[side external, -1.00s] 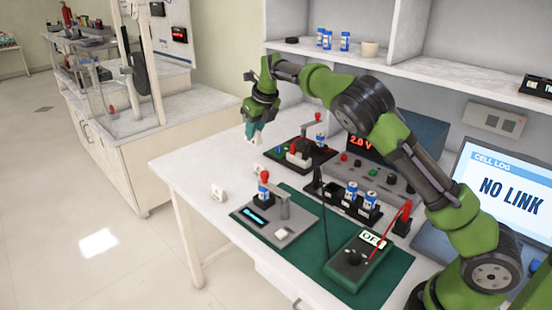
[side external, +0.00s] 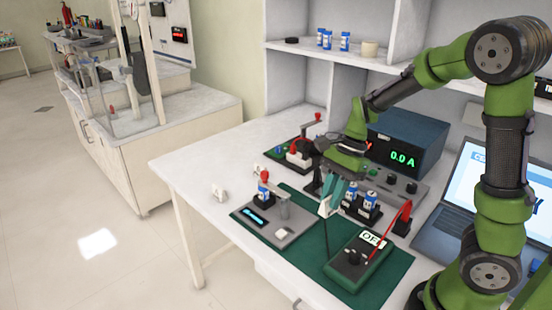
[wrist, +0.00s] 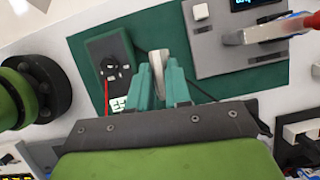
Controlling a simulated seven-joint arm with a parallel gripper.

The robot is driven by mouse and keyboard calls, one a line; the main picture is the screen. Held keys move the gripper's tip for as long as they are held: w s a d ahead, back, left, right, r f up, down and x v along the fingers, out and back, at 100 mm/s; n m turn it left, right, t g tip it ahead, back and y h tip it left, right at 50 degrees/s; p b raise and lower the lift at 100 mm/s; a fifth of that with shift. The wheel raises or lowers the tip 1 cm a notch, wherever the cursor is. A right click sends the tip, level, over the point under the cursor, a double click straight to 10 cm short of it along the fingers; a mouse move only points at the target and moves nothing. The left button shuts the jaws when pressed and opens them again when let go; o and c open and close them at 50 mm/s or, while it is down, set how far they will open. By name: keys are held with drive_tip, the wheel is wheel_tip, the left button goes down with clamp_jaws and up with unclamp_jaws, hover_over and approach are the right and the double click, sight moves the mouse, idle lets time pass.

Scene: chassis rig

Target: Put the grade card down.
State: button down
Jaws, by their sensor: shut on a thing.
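The multimeter (side external: 350,262) has a red lead and lies on the mat's right part. A black rack of blue cells (side external: 362,204) stands behind the gripper.

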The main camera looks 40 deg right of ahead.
drive_tip(key=shift+n, duration=0.3)
drive_tip(key=shift+f, duration=0.4)
wheel_tip(320, 180, down, 9)
drive_tip(key=shift+w+f, duration=0.1)
drive_tip(key=c, duration=1.1)
unclamp_jaws()
drive_tip(key=shift+f, duration=0.1)
drive_tip(key=shift+o, duration=0.2)
